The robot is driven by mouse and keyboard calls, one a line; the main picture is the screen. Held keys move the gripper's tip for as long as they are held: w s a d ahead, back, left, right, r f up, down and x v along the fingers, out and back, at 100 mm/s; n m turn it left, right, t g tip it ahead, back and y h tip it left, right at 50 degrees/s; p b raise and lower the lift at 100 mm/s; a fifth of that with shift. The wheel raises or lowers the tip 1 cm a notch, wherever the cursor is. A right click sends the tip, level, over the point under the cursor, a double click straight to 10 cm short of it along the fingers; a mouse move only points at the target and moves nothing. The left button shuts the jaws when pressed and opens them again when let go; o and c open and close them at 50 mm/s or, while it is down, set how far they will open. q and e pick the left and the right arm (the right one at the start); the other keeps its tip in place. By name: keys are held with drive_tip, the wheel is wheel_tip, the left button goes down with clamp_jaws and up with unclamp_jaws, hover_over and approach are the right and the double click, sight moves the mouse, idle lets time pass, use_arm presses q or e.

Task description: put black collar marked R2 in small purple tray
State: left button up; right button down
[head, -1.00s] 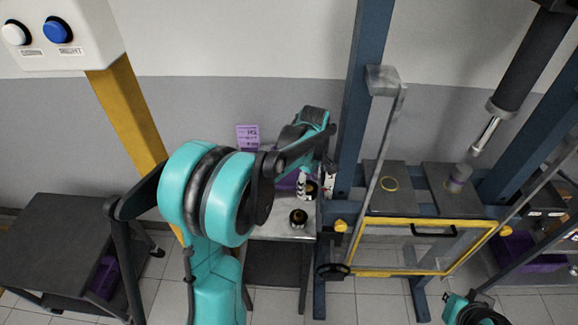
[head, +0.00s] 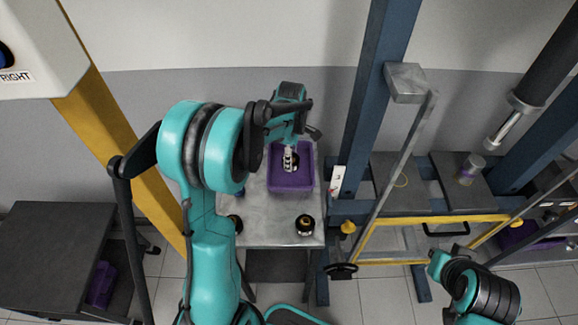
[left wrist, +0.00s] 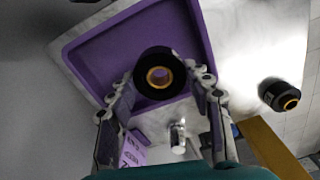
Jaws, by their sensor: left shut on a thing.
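The black collar (left wrist: 157,72), with a brass-coloured inner ring, is between the fingertips of my left gripper (left wrist: 162,76) in the left wrist view. No R2 mark is readable on it. The gripper is shut on it over the small purple tray (left wrist: 100,60). The tray also shows in the head view (head: 304,182) on a metal table, with my left gripper (head: 290,161) reaching down inside its outline. I cannot tell how high the collar is above the tray floor. My right gripper is not in view; only part of my right arm shows at lower right.
Another black collar (head: 305,225) stands on the metal table (head: 268,228) in front of the tray, also in the left wrist view (left wrist: 280,95). A dark round part (head: 236,223) is partly hidden by my left arm. A blue press post (head: 368,100) rises right of the table.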

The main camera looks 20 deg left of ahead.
use_arm(q)
drive_tip(key=shift+d+f, duration=0.1)
drive_tip(key=shift+f, duration=0.55)
drive_tip(key=shift+f+b, duration=0.45)
drive_tip(key=shift+f, duration=1.7)
drive_tip(key=shift+f, duration=0.15)
drive_tip(key=o, duration=1.6)
